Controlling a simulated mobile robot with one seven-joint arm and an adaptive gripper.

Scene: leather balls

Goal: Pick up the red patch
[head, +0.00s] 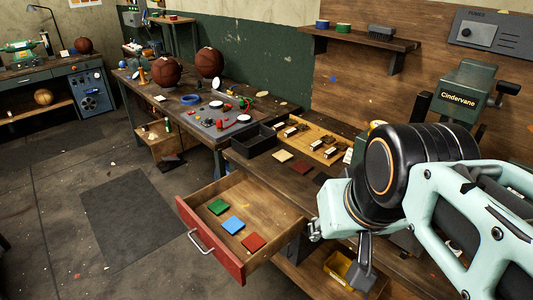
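The red patch (253,242) is a small flat square. It lies flat on the bottom of the open wooden drawer (262,207), toward its right side. A blue patch (233,225) and a green patch (218,207) lie in a row to its left, apart from it. My gripper (340,252) is to the right of the drawer, beside and apart from the red patch. It is seen partly from behind, with a dark finger hanging down. Its fingertips are not clear, so I cannot tell if it is open. No patch is seen in it.
The drawer has a red front with a metal handle (201,243). Above it, the bench holds a black tray (253,140), a cream patch (282,156), a dark red patch (303,168) and a wooden tool board (318,145). A yellow bin (338,268) sits below. The floor at left is mostly clear.

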